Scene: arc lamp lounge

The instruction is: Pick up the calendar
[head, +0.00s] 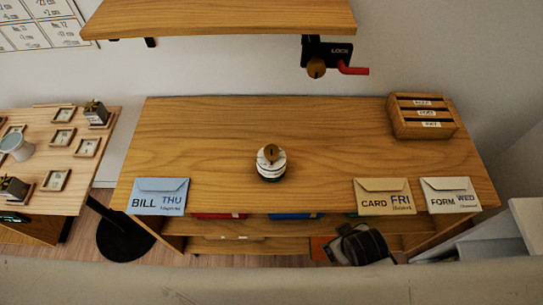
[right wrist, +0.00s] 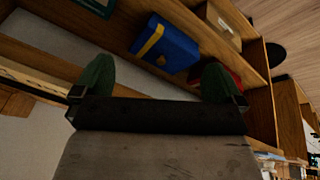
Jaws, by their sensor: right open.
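I cannot make out a calendar for certain in either view. A framed grid sheet with printed figures (head: 40,25) hangs on the wall at the upper left of the head view; I cannot tell whether it is a calendar. My right gripper (right wrist: 157,80) shows in the right wrist view with its two green fingertips wide apart and nothing between them. Beyond the fingers are wooden shelves with a blue box with a yellow stripe (right wrist: 165,45). A dark shape, probably my right gripper, shows below the desk's front edge in the head view. My left gripper is not in view.
The wooden desk (head: 220,120) holds BILL (head: 160,195), CARD (head: 385,196) and FORM (head: 449,194) envelopes, a small round stack (head: 271,165) and a slotted wooden box (head: 423,116). A shelf (head: 220,18) with a red-handled fitting (head: 320,60) overhangs it. A side table (head: 62,150) stands left.

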